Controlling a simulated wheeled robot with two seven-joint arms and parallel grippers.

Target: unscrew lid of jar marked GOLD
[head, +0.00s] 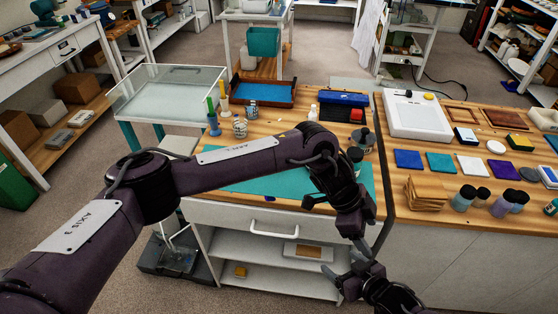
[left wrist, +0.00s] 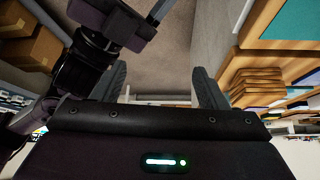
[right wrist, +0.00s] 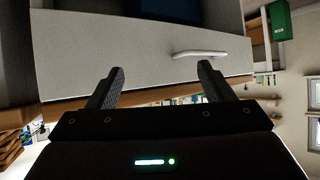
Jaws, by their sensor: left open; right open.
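Several jars are in the head view, and no label reading GOLD can be made out. Dark-lidded jars (head: 363,139) stand at the right side of the near table, partly behind my left arm. Other small jars (head: 462,199) stand on the right counter. My left gripper (head: 368,248) is low in front of the table, open and empty, with bare floor between its fingers (left wrist: 158,82). My right gripper (head: 337,275) is beside it at the lower edge, open and empty, with a white drawer front beyond its fingers (right wrist: 160,75). Both are apart from the jars.
A teal mat (head: 235,183) lies on the table, under my left forearm. A white drawer with a handle (head: 274,229) is below. Wooden coasters (head: 425,193) and coloured tiles (head: 408,159) sit on the counter. Patterned cups (head: 240,128) and a tray (head: 262,91) are further back.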

